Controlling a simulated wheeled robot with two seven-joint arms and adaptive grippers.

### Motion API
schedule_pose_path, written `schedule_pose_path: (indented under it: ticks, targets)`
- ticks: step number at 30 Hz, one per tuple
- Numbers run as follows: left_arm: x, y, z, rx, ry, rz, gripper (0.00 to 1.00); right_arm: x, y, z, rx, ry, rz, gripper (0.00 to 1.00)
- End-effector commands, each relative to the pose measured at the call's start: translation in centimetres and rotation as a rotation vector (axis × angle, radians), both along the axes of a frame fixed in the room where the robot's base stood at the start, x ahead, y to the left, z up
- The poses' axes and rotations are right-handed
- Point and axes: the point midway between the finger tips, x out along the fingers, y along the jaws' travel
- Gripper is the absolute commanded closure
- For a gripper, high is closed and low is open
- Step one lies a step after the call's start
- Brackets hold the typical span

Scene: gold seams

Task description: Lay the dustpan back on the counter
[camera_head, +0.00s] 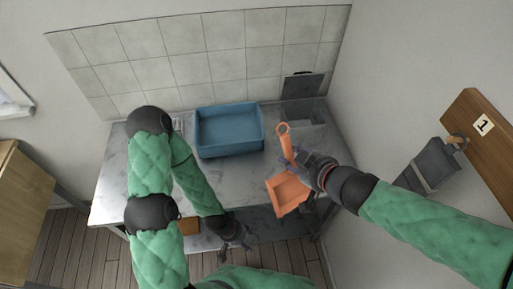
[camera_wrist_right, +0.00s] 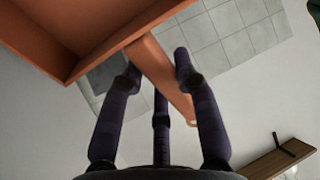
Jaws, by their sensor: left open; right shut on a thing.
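An orange dustpan (camera_head: 288,192) with a ringed handle is at the right part of the marble counter (camera_head: 178,180) in the head view. My right gripper (camera_head: 290,160) is shut on its handle, with the pan toward the counter's front edge. I cannot tell from the head view whether the dustpan touches the counter. In the right wrist view the pan (camera_wrist_right: 110,28) fills the upper left, and the handle passes between the fingers (camera_wrist_right: 158,85). My left gripper (camera_head: 236,240) is open and empty, low at the counter's front edge.
A blue bin (camera_head: 230,130) stands at the back middle of the counter. A clear container (camera_head: 302,112) and a dark board (camera_head: 303,85) are at the back right.

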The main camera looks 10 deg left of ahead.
Motion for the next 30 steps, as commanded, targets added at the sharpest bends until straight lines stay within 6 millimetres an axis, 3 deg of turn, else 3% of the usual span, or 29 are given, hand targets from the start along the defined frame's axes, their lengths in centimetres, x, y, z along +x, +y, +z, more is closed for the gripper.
schedule_pose_path:
  ticks: [15, 22, 30]
  targets:
    - [0.0, 0.0, -4.8, 0.0, 0.0, 0.0, 0.41, 9.4, 2.0, -5.4, -0.001, 0.003, -0.001, 1.0]
    - [0.0, 0.0, -7.1, 0.0, 0.001, 0.0, 0.41, 11.9, 2.6, -8.5, 0.0, 0.001, -0.001, 1.0]
    - [0.0, 0.0, -7.7, 0.0, 0.0, 0.0, 0.41, 12.9, 2.8, -9.4, 0.0, 0.002, 0.0, 1.0]
